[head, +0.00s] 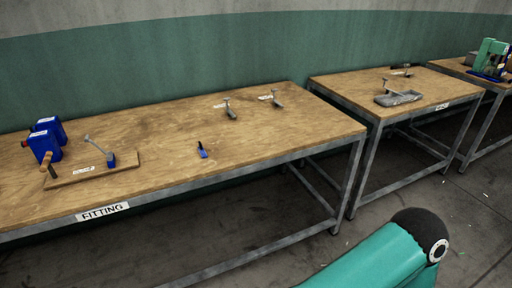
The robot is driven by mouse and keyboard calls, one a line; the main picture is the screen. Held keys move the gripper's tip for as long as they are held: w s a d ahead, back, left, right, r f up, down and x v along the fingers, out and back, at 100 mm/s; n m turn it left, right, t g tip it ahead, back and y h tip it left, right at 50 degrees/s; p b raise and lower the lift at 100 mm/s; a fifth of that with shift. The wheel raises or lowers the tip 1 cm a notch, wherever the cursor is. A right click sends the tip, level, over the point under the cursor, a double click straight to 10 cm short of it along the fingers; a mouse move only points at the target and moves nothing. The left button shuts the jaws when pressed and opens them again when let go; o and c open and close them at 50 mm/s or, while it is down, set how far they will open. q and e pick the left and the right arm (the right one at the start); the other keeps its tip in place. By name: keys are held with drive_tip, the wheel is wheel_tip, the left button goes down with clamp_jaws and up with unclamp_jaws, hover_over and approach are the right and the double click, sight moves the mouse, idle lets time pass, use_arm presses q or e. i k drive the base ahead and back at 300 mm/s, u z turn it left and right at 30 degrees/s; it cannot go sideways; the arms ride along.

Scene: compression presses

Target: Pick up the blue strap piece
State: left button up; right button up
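A small blue piece (202,150), which looks like the strap piece, lies alone on the wooden top of the near table (250,130), right of the middle. Its fine shape is too small to make out. Another blue part (110,160) sits at the end of a grey lever on a wooden board at the left. Neither of my grippers shows. A teal arm link with a black joint, which appears to be mine, comes in at the bottom right.
Blue blocks (47,142) stand at the table's left, by the wooden board (80,175). Two grey levered parts (231,110) (276,100) stand toward the back. A second table (350,84) with a grey tray (398,98) is to the right. Bare tabletop surrounds the small blue piece.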

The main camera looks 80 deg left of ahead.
sight(203, 155)
drive_tip(key=z, duration=0.25)
drive_tip(key=i, duration=0.7)
drive_tip(key=u, duration=2.1)
drive_tip(key=i, duration=0.25)
drive_tip(key=u, duration=2.4)
drive_tip(key=k, duration=0.35)
drive_tip(key=u, duration=0.3)
drive_tip(key=i, duration=1.45)
drive_tip(key=z, duration=0.45)
